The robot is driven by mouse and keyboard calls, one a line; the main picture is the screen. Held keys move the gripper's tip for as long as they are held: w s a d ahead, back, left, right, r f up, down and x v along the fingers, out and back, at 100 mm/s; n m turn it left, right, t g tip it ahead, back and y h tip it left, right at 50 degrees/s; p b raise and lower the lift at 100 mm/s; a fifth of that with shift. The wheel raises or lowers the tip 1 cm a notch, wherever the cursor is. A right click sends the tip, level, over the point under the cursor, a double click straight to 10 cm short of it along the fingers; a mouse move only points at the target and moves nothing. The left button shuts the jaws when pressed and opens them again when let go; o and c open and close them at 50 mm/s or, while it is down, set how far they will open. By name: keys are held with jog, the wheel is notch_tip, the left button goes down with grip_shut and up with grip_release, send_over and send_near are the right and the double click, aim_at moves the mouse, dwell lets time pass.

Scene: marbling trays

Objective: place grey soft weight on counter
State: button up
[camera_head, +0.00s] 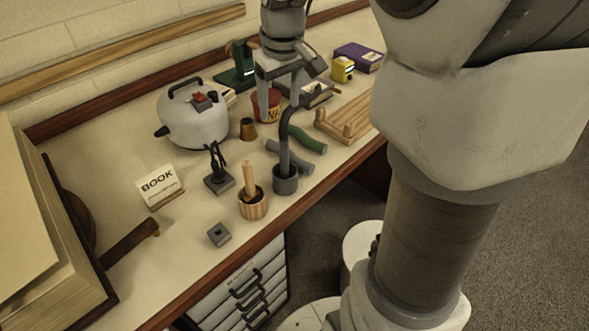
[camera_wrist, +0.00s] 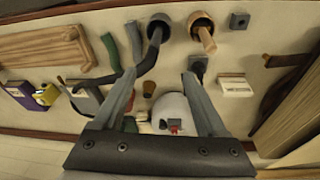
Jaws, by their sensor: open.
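A grey soft weight (camera_head: 289,157), a bent roll, lies on the counter (camera_head: 105,200) beside a green roll (camera_head: 307,141). It also shows at the top of the wrist view (camera_wrist: 134,42). A dark hooked rod (camera_head: 284,140) standing in a grey pot (camera_head: 286,182) passes in front of part of it in the head view. My gripper (camera_head: 279,100) is open over the back part of the counter, pointing down. In the wrist view my gripper (camera_wrist: 160,75) has its fingers wide apart, with nothing held between them. The grey weight is apart from the fingers.
A white kettle (camera_head: 194,122), a red pot (camera_head: 266,104) and a brown cup (camera_head: 248,129) stand near the gripper. A wooden cup with a pestle (camera_head: 254,205), a BOOK card (camera_head: 159,185) and a wooden rack (camera_head: 345,120) surround the area. Bare counter shows at front left.

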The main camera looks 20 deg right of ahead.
jog(key=s+a+m+t, duration=0.1)
jog(key=s+a, duration=0.1)
jog(key=s, duration=0.8)
jog(key=s+a+r+m+t, duration=0.1)
jog(key=s+a+t, duration=0.1)
jog(key=s, duration=0.8)
jog(key=shift+a+r+m, duration=0.15)
jog(key=shift+a+m, duration=0.15)
jog(key=shift+a, duration=0.35)
jog(key=shift+r, duration=0.1)
notch_tip(320, 180, up, 8)
jog(key=p, duration=0.8)
jog(key=c, duration=0.3)
jog(key=shift+a, duration=0.1)
jog(key=shift+c, duration=0.4)
